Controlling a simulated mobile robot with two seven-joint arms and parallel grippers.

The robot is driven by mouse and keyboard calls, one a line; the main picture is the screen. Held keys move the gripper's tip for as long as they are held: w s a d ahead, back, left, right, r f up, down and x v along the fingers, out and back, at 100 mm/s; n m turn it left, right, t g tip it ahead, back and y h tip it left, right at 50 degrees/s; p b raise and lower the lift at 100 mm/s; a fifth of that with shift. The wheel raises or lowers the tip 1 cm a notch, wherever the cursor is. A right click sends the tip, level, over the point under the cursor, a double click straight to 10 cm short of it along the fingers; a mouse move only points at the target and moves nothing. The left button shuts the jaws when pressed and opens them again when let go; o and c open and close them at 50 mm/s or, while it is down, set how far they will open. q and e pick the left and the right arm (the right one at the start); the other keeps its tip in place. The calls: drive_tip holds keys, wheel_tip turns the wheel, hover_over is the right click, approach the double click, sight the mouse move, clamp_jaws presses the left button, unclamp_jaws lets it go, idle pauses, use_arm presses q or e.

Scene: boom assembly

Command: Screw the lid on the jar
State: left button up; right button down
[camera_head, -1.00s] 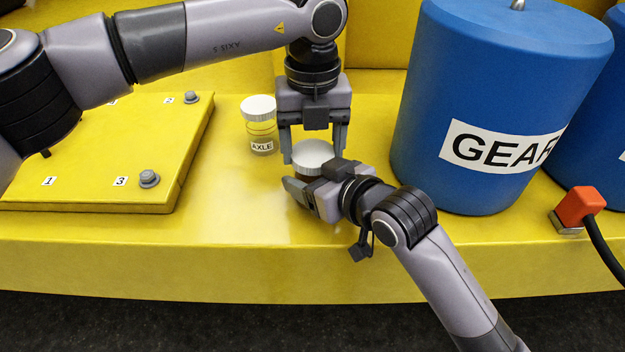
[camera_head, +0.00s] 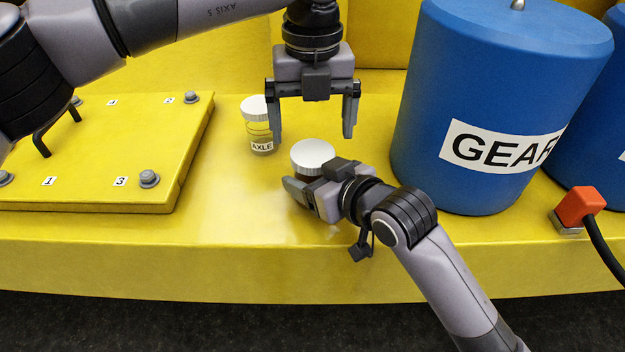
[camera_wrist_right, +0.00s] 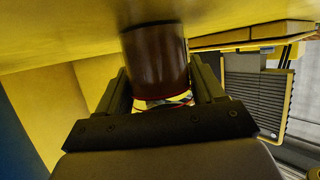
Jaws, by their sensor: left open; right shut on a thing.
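A white lid (camera_head: 313,155) sits on top of a jar on the yellow surface. The jar's body is mostly hidden in the head view; in the right wrist view a dark brown jar (camera_wrist_right: 155,60) stands between the fingers. My right gripper (camera_head: 304,190) is shut on the jar from the front right. My left gripper (camera_head: 312,135) is open and empty, pointing down, with its fingers apart above and behind the lid. I cannot tell how tightly the lid sits.
A clear jar labelled AXLE (camera_head: 261,130) with a white lid stands to the left. A yellow plate (camera_head: 100,150) with grey bolts lies further left. A blue GEAR drum (camera_head: 490,110) stands at right, with a red block (camera_head: 580,206) near it. The front ledge is clear.

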sight(312, 152)
use_arm(q)
drive_tip(key=shift+r, duration=0.2)
drive_tip(key=shift+r, duration=0.15)
drive_tip(key=shift+c, duration=1.3)
drive_tip(key=shift+r+m, duration=0.6)
drive_tip(key=shift+r, duration=1)
drive_tip(key=shift+f, duration=0.1)
drive_tip(key=shift+f, duration=3.95)
drive_tip(key=shift+c, duration=0.3)
